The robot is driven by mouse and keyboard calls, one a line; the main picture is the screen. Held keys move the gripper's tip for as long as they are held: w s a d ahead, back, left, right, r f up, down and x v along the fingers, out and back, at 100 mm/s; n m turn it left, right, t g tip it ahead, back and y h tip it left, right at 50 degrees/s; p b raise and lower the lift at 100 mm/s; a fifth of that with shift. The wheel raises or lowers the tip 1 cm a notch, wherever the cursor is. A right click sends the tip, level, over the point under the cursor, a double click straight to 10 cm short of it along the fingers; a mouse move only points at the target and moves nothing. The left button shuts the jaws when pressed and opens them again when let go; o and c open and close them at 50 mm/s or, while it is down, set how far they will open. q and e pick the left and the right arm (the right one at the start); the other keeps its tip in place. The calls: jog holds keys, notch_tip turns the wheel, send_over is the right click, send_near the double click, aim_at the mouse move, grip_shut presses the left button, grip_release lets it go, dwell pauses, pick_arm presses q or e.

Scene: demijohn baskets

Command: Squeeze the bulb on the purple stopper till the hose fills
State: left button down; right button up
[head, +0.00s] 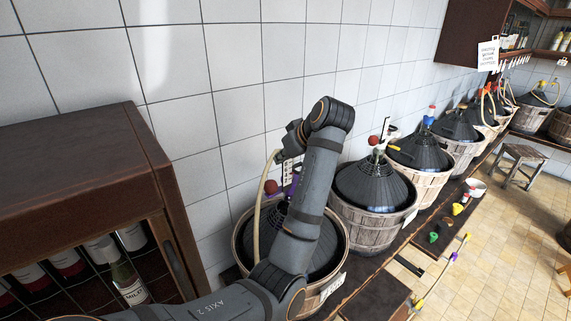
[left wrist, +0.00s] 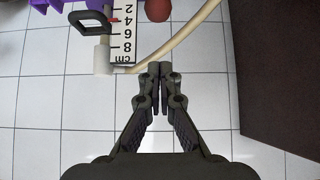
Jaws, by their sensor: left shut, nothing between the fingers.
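The purple stopper (head: 293,186) sits at the neck of the nearest demijohn (head: 322,246), partly hidden by my left arm. In the left wrist view its purple parts (left wrist: 98,5) are cut off at the top edge. The dark red bulb (head: 270,187) is beside the stopper; it also shows in the left wrist view (left wrist: 158,9). The pale hose (head: 258,215) arches by the bulb and runs down; it crosses the top of the left wrist view (left wrist: 185,42). My left gripper (left wrist: 160,68) is shut and empty, apart from bulb and hose in that view. My right gripper is not seen.
A white centimetre scale (left wrist: 122,42) and a dark square loop (left wrist: 90,22) are near the stopper. A brown cabinet with bottles (head: 75,150) stands at the left. More basketed demijohns (head: 370,222) line the tiled wall. A stool (head: 522,155) stands on the floor.

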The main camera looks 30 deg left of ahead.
aim_at(273, 183)
pick_arm(q)
jog(key=a+f+p, duration=0.1)
jog(key=f, duration=0.1)
jog(key=w+a+f+p, duration=0.1)
jog(key=f, duration=0.2)
jog(key=w+a+f+p, duration=0.1)
jog(key=f+p, duration=0.1)
jog(key=shift+a+f, duration=0.2)
jog(key=shift+a, duration=0.2)
notch_tip(273, 183, down, 3)
jog(key=shift+f+b, duration=0.1)
jog(key=shift+b, duration=0.45)
jog(key=shift+s+d, duration=0.1)
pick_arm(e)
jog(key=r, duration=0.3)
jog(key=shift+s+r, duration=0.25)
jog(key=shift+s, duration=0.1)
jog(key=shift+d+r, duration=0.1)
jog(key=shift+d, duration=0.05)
